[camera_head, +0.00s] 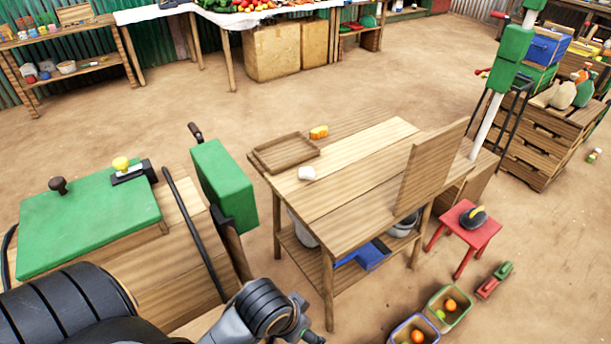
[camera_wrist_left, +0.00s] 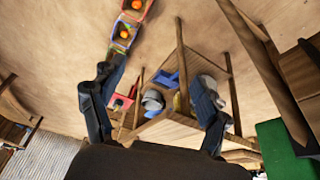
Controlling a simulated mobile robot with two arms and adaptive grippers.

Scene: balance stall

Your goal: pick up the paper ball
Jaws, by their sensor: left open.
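The paper ball (camera_head: 307,173) is a small white crumpled lump on the wooden table (camera_head: 365,175), close to the front edge of a shallow wooden tray. I cannot make it out in the left wrist view. My left arm comes in at the bottom left of the head view, and its hand is low in front of the table, well apart from the ball. In the left wrist view my left gripper (camera_wrist_left: 158,78) has its two fingers spread wide with nothing between them. My right gripper is not in view.
The wooden tray (camera_head: 285,152) and an orange-yellow object (camera_head: 319,132) are near the ball. An upright wooden board (camera_head: 432,170) stands on the table's right. A green-topped bench (camera_head: 90,225) and green box (camera_head: 223,185) are left. A red stool (camera_head: 466,228) stands right.

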